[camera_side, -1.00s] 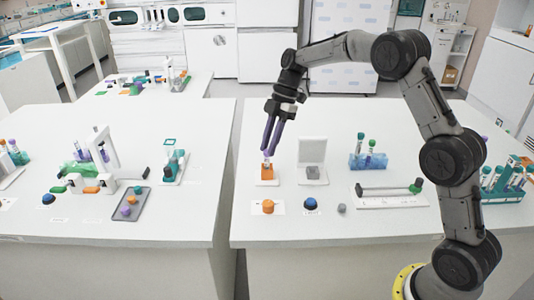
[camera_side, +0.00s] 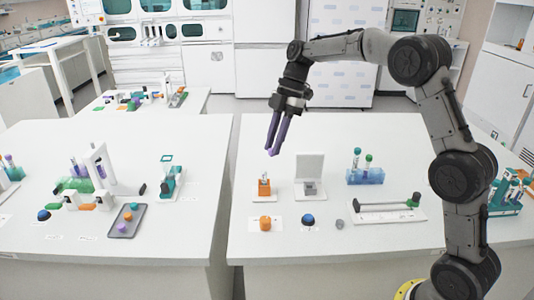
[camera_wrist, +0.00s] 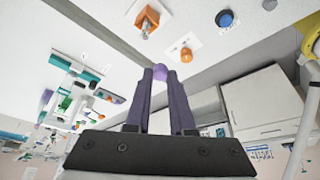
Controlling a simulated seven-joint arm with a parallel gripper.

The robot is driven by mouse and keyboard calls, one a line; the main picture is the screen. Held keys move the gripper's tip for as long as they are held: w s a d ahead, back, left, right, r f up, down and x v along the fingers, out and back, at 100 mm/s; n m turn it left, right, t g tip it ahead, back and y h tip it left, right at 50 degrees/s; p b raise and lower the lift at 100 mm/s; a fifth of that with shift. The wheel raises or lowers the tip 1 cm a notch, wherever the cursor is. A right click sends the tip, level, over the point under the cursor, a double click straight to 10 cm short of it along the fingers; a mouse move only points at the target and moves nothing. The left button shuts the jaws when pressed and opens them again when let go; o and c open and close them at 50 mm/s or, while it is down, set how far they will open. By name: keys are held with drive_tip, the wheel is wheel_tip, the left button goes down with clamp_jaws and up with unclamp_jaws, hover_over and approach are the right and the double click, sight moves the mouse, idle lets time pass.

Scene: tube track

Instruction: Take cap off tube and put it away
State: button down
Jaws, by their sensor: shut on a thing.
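My gripper (camera_side: 273,151) is shut on a small purple cap, which shows as a round purple end (camera_wrist: 160,72) between the fingertips in the wrist view. In the side view the purple fingers largely hide the cap. An uncapped tube (camera_side: 265,177) stands in an orange holder (camera_side: 264,188) on the right-hand table. The fingertips are above the tube and apart from it. The orange holder (camera_wrist: 148,19) and the tube in it also show in the wrist view.
An orange knob (camera_side: 265,224) and a blue button (camera_side: 308,220) lie in front of the holder. A grey stand (camera_side: 309,177), a blue rack with capped tubes (camera_side: 365,176) and a slider track (camera_side: 385,210) are to the right. Bare table lies left of the holder.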

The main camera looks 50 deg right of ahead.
drive_tip(key=s+r, duration=0.9)
drive_tip(key=s, duration=0.2)
drive_tip(key=shift+a+r, duration=0.2)
drive_tip(key=shift+a, duration=0.1)
idle(0.4)
